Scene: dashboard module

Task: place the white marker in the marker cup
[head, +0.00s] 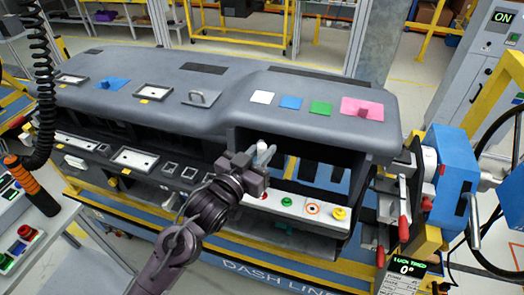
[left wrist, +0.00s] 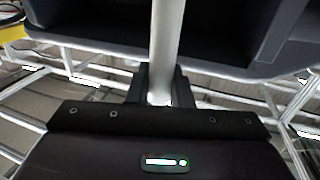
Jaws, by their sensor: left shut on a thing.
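The white marker (head: 262,148) stands roughly upright in my left gripper (head: 258,161), in front of the dark open recess of the dashboard module. In the left wrist view the marker (left wrist: 166,40) rises as a pale shaft from between the jaws of my left gripper (left wrist: 160,88), which are shut on it. The gripper is just above the white button strip. I cannot make out a marker cup in either view. My right gripper is not in view.
The grey dashboard module (head: 150,62) fills the middle. White, blue, green and pink (head: 362,108) patches lie on its top above the recess (head: 310,160). The white strip (head: 296,206) has coloured buttons. A blue clamp unit (head: 452,165) stands at the right, an orange-handled tool (head: 36,188) at the left.

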